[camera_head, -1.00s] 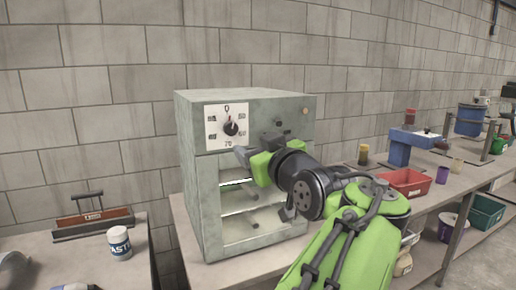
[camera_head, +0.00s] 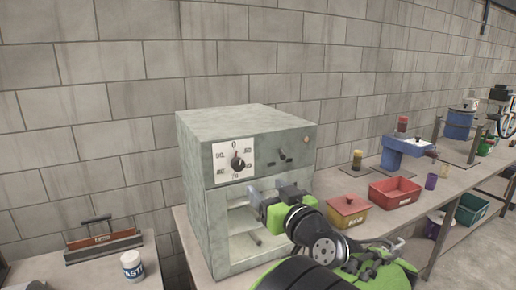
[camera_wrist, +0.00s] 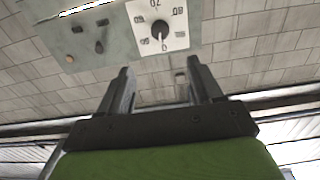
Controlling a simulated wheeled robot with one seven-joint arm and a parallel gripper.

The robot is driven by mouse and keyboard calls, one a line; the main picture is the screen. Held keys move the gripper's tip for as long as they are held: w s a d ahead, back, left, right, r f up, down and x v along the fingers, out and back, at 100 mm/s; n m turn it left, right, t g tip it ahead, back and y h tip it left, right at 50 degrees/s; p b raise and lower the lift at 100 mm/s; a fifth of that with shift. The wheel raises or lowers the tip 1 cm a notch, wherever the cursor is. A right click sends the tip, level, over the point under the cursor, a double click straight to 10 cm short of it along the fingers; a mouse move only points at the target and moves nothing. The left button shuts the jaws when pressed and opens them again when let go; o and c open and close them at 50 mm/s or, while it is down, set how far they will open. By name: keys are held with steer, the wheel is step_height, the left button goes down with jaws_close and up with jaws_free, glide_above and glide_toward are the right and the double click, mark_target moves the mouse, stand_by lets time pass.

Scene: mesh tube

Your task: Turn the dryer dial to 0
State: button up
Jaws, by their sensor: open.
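The dryer (camera_head: 210,202) is a grey-green metal box on the bench. Its dial (camera_head: 237,162) is a dark round knob on a white numbered plate at the upper left of the front. In the wrist view the dial (camera_wrist: 160,27) appears upside down, with the 0 below it; a light pointer mark seems to face the 0, though it is small. My gripper (camera_head: 268,188) is open and empty, below and right of the dial in the head view. In the wrist view the fingers of my gripper (camera_wrist: 158,70) point toward the panel, apart from the knob.
Small switches (camera_head: 284,156) sit right of the dial. A white jar (camera_head: 132,266) is on the left table. The dryer's lower front shows shelves.

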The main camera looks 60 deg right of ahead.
mark_target(239, 165)
steer(key=p+x, duration=0.4)
steer(key=x, duration=1.1)
steer(key=shift+w+f, duration=0.15)
steer(key=shift+w, duration=0.2)
steer(key=c, duration=1.1)
steer(key=shift+o, duration=0.2)
steer(key=n+b, duration=0.1)
steer(key=b, duration=0.3)
steer(key=shift+f+n, duration=0.25)
steer(key=shift+n, duration=0.15)
steer(key=shift+r+n+b, duration=0.2)
steer(key=shift+n+b, duration=0.4)
steer(key=shift+b, duration=0.35)
steer(key=shift+r, duration=0.1)
steer(key=o, duration=1.1)
steer(key=shift+c, duration=0.2)
